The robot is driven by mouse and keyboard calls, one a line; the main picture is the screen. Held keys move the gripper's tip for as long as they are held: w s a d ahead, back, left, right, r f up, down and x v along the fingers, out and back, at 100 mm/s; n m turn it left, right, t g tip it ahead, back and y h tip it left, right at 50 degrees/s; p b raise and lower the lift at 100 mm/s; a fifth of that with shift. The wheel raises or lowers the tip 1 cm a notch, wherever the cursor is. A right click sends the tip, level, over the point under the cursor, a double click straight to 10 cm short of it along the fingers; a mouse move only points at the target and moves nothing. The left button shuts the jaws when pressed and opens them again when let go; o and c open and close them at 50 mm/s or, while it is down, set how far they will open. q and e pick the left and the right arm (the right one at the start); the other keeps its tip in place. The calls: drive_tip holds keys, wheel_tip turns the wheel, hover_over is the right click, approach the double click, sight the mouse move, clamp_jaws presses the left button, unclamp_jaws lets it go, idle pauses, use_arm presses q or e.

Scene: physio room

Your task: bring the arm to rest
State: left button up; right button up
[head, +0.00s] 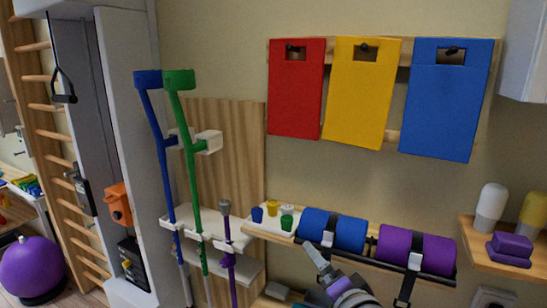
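My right gripper (316,256) shows at the bottom centre of the head view, its arm coming up from the lower edge. Its tip points up and to the left, in front of the shelf with the rolls and overlapping the lower edge of the blue roll (335,230). I see nothing held in it, but the fingers are too small and angled to tell whether they are apart. I cannot tell whether it touches the shelf. My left gripper is not in view.
A purple roll (415,250) lies strapped beside the blue one. Small coloured cups (287,222) stand left of them. Blue and green crutches (184,150) and a purple cane (228,245) stand in a rack. Red, yellow and blue boards (440,110) hang above. A wooden shelf (480,262) is at right.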

drive_tip(key=s+d+f+n+g+h, duration=0.1)
drive_tip(key=s+d+f+n+g, duration=0.1)
drive_tip(key=s+f, duration=0.3)
drive_tip(key=s+d+f+n+g+h, duration=0.1)
drive_tip(key=s+d+f+n+g, duration=0.2)
drive_tip(key=f, duration=1)
drive_tip(key=s+d+f+n+g+h, duration=0.1)
drive_tip(key=s+d+f+n+g, duration=0.2)
drive_tip(key=s+f, duration=0.6)
drive_tip(key=shift+s+d+f+n+g, duration=0.25)
drive_tip(key=shift+n+g, duration=0.25)
drive_tip(key=shift+n, duration=0.4)
